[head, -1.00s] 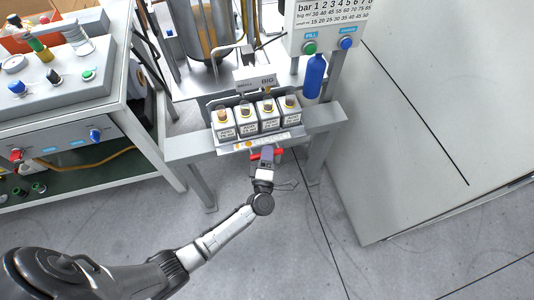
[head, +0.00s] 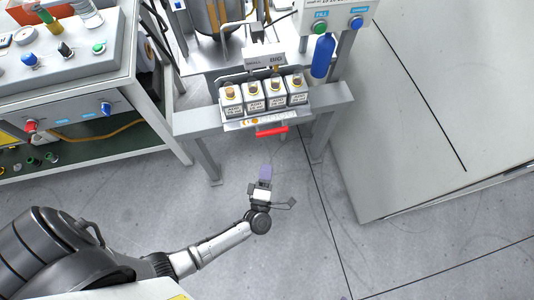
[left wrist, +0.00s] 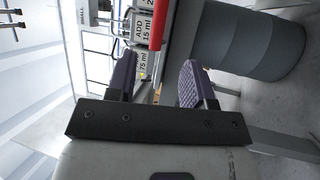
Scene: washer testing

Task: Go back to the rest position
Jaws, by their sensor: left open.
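My left gripper (head: 265,173) is over the floor in front of the bottle rack, clear of it, in the head view. In the left wrist view its two purple-padded fingers (left wrist: 158,82) are apart with nothing held between them. A red handle (head: 271,131) on the front of the rack lies a little beyond the fingertips; it also shows in the left wrist view (left wrist: 158,24). My left arm reaches in from the lower left. My right gripper is not in view.
Several white bottles (head: 254,97) stand in the rack on a grey frame (head: 200,124). A blue cylinder (head: 322,56) is at its right. A control bench (head: 70,70) stands at left and a large grey panel (head: 420,130) at right. Open floor surrounds the gripper.

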